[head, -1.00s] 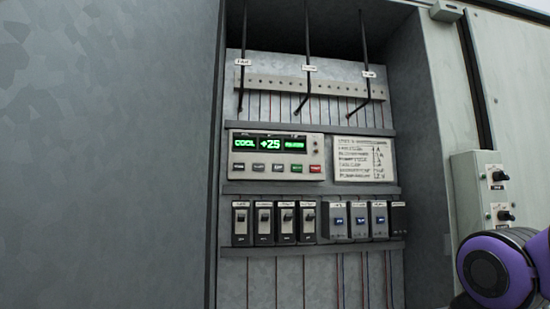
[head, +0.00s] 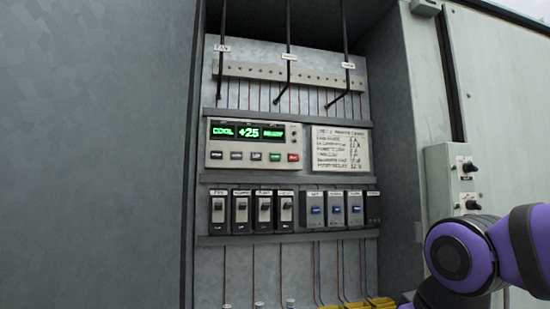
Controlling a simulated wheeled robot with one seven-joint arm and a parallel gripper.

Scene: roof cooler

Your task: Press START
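The control panel (head: 254,145) is a pale box on the middle shelf of the open cabinet. Its green display (head: 248,132) reads COOL, +25 and a third word too blurred to read surely. Below the display is a row of small buttons: dark ones, a green button (head: 275,157) and a red button (head: 293,157). Their labels are too small to read, so I cannot confirm which is START. My gripper is out of view. Only purple and black links of my arm show at the lower right, apart from the panel.
Breakers with dark levers (head: 252,211) and blue-marked modules (head: 334,209) sit below the panel. A printed card (head: 340,148) is to its right. Black cables (head: 289,60) hang above. A knob box (head: 455,180) is outside on the right. Yellow parts (head: 380,302) show at the bottom edge.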

